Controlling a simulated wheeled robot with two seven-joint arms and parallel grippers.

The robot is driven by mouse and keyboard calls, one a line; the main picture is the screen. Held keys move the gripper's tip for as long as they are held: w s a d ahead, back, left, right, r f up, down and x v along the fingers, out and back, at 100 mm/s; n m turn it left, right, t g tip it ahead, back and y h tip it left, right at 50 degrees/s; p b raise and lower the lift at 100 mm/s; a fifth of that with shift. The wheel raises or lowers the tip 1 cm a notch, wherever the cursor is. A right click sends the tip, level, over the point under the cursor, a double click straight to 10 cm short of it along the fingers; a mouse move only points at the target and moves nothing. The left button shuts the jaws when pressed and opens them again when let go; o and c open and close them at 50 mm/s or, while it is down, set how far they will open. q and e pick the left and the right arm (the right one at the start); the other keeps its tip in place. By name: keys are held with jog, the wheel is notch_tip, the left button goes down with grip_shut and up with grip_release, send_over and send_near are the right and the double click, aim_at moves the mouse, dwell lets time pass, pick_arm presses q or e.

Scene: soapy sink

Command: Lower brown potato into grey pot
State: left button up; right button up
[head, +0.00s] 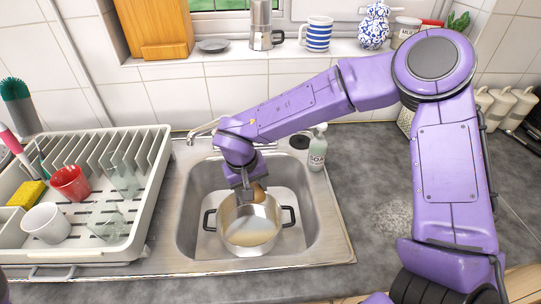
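The grey pot (237,244) stands in the sink basin, with a dark handle on each side and its open top facing up. The brown potato (259,193) is at the pot's back rim, partly hidden by my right gripper. My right gripper (246,192) points down over the back of the pot and is shut on the potato. Whether the potato touches the rim cannot be told. My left gripper is not in view.
The metal sink (305,222) surrounds the pot. A white dish rack (150,190) with a red cup (71,182), a white cup (47,222) and glasses stands left. A soap bottle (317,150) stands behind the basin's right corner.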

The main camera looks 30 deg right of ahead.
jog(key=m, duration=0.2)
jog(key=d+r+m+p, duration=0.1)
jog(key=m, duration=0.1)
jog(key=r+m+g+p, duration=0.1)
jog(key=m, duration=0.1)
jog(key=shift+w+d+m, duration=0.15)
jog(key=shift+w+m, duration=0.1)
jog(key=shift+m, duration=0.05)
jog(key=m+p, duration=0.1)
jog(key=m, duration=0.2)
jog(key=d+r+m+g+p, duration=0.1)
jog(key=m, duration=0.3)
jog(key=r+m+p, duration=0.1)
jog(key=m, duration=0.2)
jog(key=shift+s+d+r+m+g+y, duration=0.1)
jog(key=shift+d+r+m+g+y, duration=0.05)
jog(key=shift+m+g+y, duration=0.2)
notch_tip(320, 180, down, 10)
jog(key=d+m+y+b, duration=0.1)
jog(key=m+b, duration=0.6)
jog(key=shift+w+r+b, duration=0.2)
jog(key=shift+w+b, duration=0.05)
jog(key=shift+b, duration=0.15)
jog(key=shift+d, duration=0.1)
jog(key=shift+f, duration=0.1)
notch_tip(320, 180, down, 8)
jog(key=b, duration=0.4)
jog(key=shift+r, duration=0.25)
